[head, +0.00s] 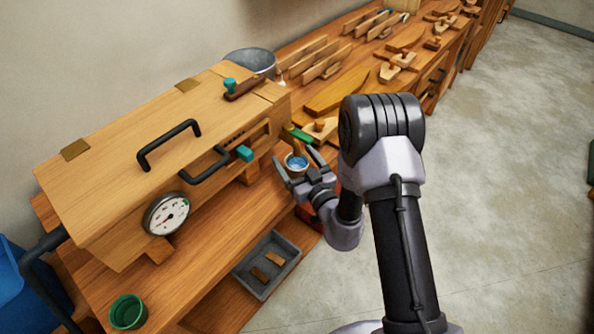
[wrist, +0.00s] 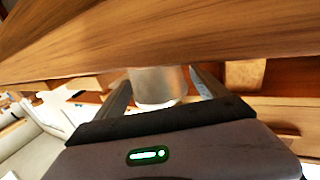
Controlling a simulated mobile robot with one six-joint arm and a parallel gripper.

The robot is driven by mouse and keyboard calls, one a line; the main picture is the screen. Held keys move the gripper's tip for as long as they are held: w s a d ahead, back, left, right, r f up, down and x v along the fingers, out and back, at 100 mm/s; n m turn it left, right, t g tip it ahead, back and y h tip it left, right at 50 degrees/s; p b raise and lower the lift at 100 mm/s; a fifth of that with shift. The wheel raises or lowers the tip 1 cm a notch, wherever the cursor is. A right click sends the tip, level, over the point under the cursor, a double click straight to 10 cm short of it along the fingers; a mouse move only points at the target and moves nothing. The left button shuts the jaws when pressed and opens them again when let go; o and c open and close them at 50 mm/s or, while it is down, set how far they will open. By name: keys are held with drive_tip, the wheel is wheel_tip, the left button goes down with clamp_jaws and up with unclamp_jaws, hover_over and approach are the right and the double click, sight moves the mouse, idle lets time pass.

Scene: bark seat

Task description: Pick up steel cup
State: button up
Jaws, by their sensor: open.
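The steel cup (head: 297,162) stands near the front edge of the wooden bench, beside the large wooden box. It looks pale and round, with blue inside. My gripper (head: 296,168) is open, with one finger on each side of the cup. In the wrist view the cup's grey metal side (wrist: 153,84) shows between the two fingers of my gripper (wrist: 160,86). I cannot tell whether either finger touches it. The cup's lower part is hidden in the head view.
The wooden box (head: 150,140) with black handles and a dial gauge (head: 166,214) stands close left. A grey tray (head: 267,265) and a green cup (head: 128,311) are nearer. A metal bucket (head: 250,63) and several wooden tools are behind. Open floor (head: 510,170) lies right.

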drive_tip(key=shift+x, duration=0.9)
drive_tip(key=c, duration=1.6)
drive_tip(key=shift+o, duration=0.2)
drive_tip(key=shift+r, duration=0.1)
